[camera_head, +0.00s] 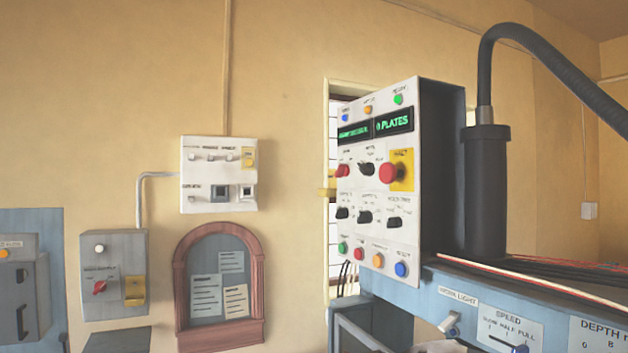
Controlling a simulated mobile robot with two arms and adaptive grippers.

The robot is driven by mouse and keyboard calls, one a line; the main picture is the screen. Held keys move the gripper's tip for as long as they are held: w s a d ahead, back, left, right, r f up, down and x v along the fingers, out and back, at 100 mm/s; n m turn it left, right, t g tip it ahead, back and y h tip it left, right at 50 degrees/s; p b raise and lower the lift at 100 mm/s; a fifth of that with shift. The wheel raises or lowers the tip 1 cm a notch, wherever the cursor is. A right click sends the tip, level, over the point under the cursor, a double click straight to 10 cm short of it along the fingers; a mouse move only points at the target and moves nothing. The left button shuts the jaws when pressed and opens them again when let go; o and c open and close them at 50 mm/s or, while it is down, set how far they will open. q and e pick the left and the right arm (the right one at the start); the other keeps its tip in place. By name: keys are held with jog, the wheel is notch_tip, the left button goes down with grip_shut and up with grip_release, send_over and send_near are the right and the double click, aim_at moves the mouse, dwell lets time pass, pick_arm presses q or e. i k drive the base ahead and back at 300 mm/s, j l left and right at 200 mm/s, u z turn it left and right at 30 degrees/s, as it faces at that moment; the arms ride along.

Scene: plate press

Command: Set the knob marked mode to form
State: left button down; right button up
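A white control panel (378,245) stands right of the middle, angled to the left. It carries several knobs: a red one (342,170) and a black one (367,168) in the upper row, and black ones at the left (342,213), middle (365,216) and right (393,222) of the lower row. Their labels are too small to read, so I cannot tell which is marked mode or where it points. A green display (393,123) reads "0 PLATES"; the display beside it (354,133) is unreadable. Neither of my grippers is in view.
A red mushroom button (388,173) on a yellow plate sits beside the upper knobs. Coloured buttons line the panel's top and bottom. A blue machine beam (470,290) with a speed slider juts out at lower right. A black hose (560,75) arches above. Wall boxes (113,275) hang left.

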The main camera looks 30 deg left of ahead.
aim_at(368, 169)
jog(key=u, duration=0.6)
jog(key=z, duration=1.35)
jog(key=j+u, duration=0.2)
jog(key=u, duration=0.2)
jog(key=j+u, duration=0.2)
jog(key=u, duration=0.15)
jog(key=j+u, duration=0.2)
jog(key=u, duration=0.2)
jog(key=k, duration=0.05)
